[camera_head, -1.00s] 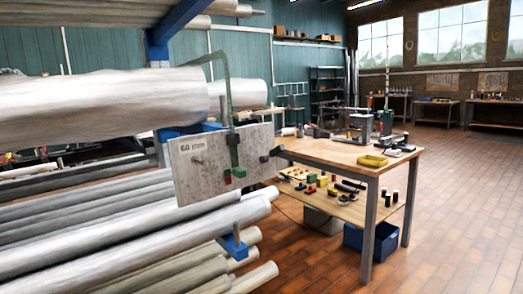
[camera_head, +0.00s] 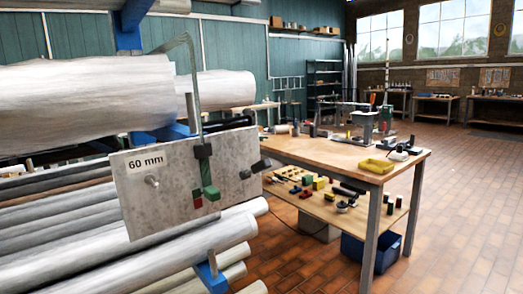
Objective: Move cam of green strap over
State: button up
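A grey-green strap (camera_head: 194,90) arches over the end of the big pale pipe (camera_head: 90,105) and hangs down to a plate. The grey plate (camera_head: 165,205), marked "60 mm", is tilted in front of the pipes. At the strap's lower end is a dark block (camera_head: 203,150), with a green cam (camera_head: 209,178) below it on the plate face. A small red piece (camera_head: 197,197) sits just left of the cam's lower end. My gripper does not show in this view.
A metal peg (camera_head: 152,181) sticks out of the plate's left part, and a black knob (camera_head: 256,168) juts from its right edge. More pipes lie below on blue brackets (camera_head: 211,277). A wooden workbench (camera_head: 345,156) stands to the right; open tiled floor lies beyond.

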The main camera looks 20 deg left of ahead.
aim_at(266, 163)
jog(key=z, duration=0.05)
jog(key=i, duration=1)
